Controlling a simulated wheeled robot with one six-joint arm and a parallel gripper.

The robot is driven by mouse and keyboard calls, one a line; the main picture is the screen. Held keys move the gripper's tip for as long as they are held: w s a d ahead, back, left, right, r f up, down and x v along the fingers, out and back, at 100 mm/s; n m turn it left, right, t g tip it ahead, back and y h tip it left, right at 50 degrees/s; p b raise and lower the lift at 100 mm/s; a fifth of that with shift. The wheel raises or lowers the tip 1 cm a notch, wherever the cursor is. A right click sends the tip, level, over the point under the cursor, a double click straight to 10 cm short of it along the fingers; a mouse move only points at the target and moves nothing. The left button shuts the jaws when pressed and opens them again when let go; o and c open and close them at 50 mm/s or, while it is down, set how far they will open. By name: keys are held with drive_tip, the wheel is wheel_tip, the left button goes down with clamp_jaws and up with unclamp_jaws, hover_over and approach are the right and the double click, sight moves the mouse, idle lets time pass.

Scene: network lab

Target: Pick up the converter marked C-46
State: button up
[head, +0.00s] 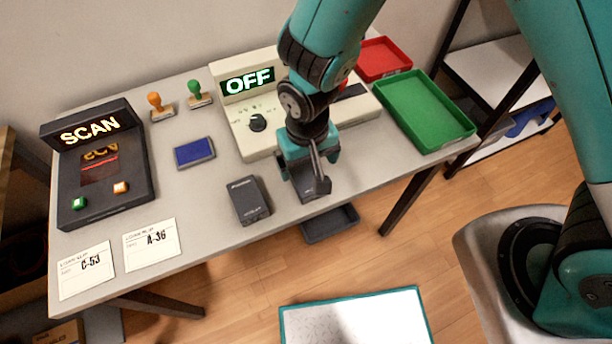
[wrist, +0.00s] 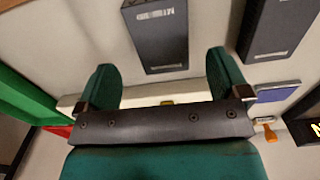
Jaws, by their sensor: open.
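Two dark converters lie on the grey table. One (head: 248,200) lies in the open, left of my gripper; it shows at the upper right of the wrist view (wrist: 277,28). The other (head: 312,188) is under my gripper and partly hidden by it in the head view; it shows at the top middle of the wrist view (wrist: 158,36). I cannot read a C-46 mark on either. My gripper (head: 308,168) is open and empty, pointing down over the second converter. In the wrist view its fingers (wrist: 162,70) are apart, with that converter ahead of the gap between them.
A cream device reading OFF (head: 258,125) stands close behind my gripper. A green tray (head: 425,112) and red tray (head: 382,58) are at right. A SCAN device (head: 100,165), blue pad (head: 194,152), two stamps and cards marked C-53 (head: 86,270) and A-36 (head: 152,244) are left.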

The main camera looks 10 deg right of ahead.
sight(307, 175)
drive_tip(key=f+p, duration=0.1)
drive_tip(key=f, duration=0.4)
drive_tip(key=shift+s+f, duration=0.15)
drive_tip(key=shift+s, duration=0.05)
drive_tip(key=c, duration=1.2)
drive_tip(key=shift+o, duration=0.2)
